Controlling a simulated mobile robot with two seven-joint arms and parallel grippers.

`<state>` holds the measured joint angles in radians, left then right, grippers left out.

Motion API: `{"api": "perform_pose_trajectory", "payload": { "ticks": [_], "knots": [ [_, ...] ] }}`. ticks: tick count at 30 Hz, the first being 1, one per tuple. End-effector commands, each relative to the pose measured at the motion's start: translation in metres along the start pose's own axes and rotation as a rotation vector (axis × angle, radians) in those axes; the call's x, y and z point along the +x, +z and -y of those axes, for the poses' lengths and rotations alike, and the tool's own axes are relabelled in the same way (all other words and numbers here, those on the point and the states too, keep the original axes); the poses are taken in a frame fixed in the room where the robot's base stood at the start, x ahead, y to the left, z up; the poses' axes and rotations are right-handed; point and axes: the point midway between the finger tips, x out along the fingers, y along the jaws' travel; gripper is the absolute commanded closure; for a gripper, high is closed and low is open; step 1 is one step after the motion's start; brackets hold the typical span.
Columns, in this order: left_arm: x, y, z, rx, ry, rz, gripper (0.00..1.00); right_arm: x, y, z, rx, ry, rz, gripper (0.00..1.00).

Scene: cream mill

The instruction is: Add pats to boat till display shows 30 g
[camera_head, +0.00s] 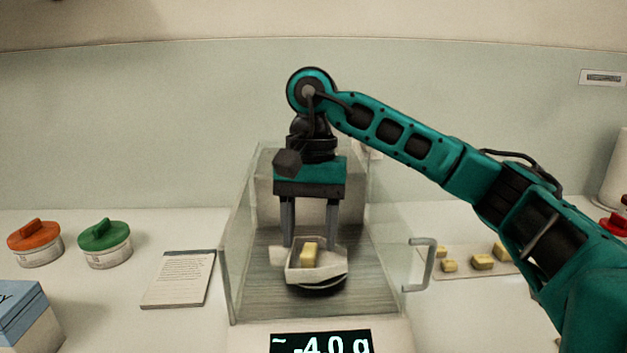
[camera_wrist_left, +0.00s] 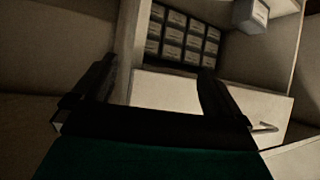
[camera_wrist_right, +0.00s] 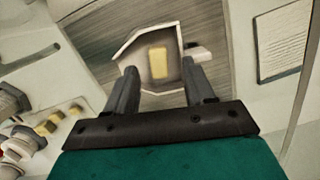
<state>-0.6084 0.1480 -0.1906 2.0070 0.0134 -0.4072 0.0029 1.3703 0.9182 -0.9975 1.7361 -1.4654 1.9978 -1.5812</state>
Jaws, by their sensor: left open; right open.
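The white weighing boat (camera_head: 332,264) sits on the dark round pan (camera_head: 318,289) inside the glass-walled balance. One yellow pat (camera_head: 309,253) lies in the boat; in the right wrist view the pat (camera_wrist_right: 159,63) shows inside the boat (camera_wrist_right: 133,46). The display (camera_head: 320,343) reads "~ -4.0 g". My right gripper (camera_head: 310,245) is open and empty, fingers pointing down just above the boat. Whether its fingers touch the boat, I cannot tell. More pats (camera_head: 483,262) lie on a board at the right. My left gripper (camera_wrist_left: 150,95) is open and empty, away from the balance.
Glass walls (camera_head: 237,255) stand close on both sides of my right gripper, with a handle (camera_head: 419,264) at the right. Orange (camera_head: 35,243) and green (camera_head: 105,243) lidded jars, a printed card (camera_head: 179,279) and a blue-topped box (camera_head: 24,315) stand at the left.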

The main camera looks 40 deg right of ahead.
Motion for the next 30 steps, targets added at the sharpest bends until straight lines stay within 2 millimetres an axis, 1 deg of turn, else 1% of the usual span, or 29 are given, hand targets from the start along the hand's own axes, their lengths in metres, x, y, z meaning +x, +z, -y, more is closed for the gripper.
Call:
{"api": "perform_pose_trajectory", "payload": {
  "ticks": [3, 9, 12, 15, 18, 21, 30],
  "knots": [
    [-0.006, -0.007, 0.003, 0.004, -0.006, -0.004, 0.00, -0.026, 0.001, -0.001, 0.003, 0.001, -0.004, 0.43],
    [-0.015, -0.011, 0.009, 0.011, -0.022, 0.000, 0.00, -0.075, 0.003, -0.003, 0.004, -0.009, -0.011, 0.43],
    [-0.020, -0.010, 0.012, 0.012, -0.030, 0.011, 0.00, -0.095, 0.004, -0.004, 0.002, -0.012, -0.013, 0.43],
    [-0.025, -0.011, 0.015, 0.011, -0.038, 0.011, 0.00, -0.110, 0.004, -0.004, 0.002, -0.014, -0.013, 0.43],
    [-0.027, -0.014, 0.015, 0.009, -0.039, 0.012, 0.00, -0.120, 0.005, -0.005, 0.002, -0.015, -0.014, 0.43],
    [-0.028, -0.015, 0.015, 0.007, -0.039, 0.013, 0.00, -0.125, 0.005, -0.005, 0.001, -0.017, -0.013, 0.43],
    [-0.028, -0.016, 0.013, 0.006, -0.035, 0.013, 0.00, -0.126, 0.005, -0.005, 0.000, -0.017, -0.014, 0.43]
  ]
}}
